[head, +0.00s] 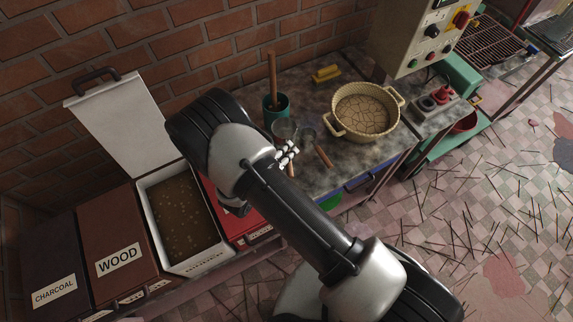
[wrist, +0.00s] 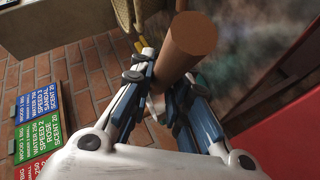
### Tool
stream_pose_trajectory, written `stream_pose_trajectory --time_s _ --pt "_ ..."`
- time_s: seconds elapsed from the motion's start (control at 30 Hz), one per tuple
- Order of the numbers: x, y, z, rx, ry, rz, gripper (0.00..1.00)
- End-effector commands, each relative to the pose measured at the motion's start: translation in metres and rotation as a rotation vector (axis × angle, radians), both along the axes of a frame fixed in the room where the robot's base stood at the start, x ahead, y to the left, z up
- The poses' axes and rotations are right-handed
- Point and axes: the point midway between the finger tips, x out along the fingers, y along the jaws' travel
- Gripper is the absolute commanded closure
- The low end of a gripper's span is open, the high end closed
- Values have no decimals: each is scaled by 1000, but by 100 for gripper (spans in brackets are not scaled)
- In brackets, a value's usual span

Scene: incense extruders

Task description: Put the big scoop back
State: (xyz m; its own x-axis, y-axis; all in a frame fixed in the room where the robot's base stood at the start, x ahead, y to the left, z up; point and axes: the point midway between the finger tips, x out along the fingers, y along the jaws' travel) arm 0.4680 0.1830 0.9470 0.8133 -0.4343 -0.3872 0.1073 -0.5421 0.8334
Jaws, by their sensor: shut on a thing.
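My gripper (head: 287,153) is shut on the wooden handle of the big scoop, above the worktop. The scoop's greyish round bowl (head: 285,129) shows just beyond the fingers in the head view. In the wrist view, the brown cylindrical handle (wrist: 192,45) sits between the two fingers (wrist: 162,85), with its end toward the camera; the bowl is not visible there. A smaller scoop (head: 323,156) with a wooden handle is on the worktop just right of the gripper.
A teal pot (head: 277,112) with a wooden stick stands behind the scoops. A two-handled basket (head: 364,112) is to the right, near a control box (head: 425,35). An open white bin (head: 155,232) of brown powder is at left, beside the closed WOOD bin (head: 112,235). A red bin (head: 228,218) lies partly behind my arm.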

Motion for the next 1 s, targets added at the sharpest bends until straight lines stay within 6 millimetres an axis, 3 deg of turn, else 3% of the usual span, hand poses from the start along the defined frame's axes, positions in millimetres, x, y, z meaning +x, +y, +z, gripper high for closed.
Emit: stream_pose_trajectory --time_s 0.03,0.2,0.43,0.63,1.0 --pt "-1 -1 -16 -3 1 0 100" --pt "0 0 -46 0 -1 0 100" --pt "0 0 -61 0 -1 -1 100" --pt "0 0 -90 -1 -1 0 100" --pt "0 0 -95 0 -2 0 100"
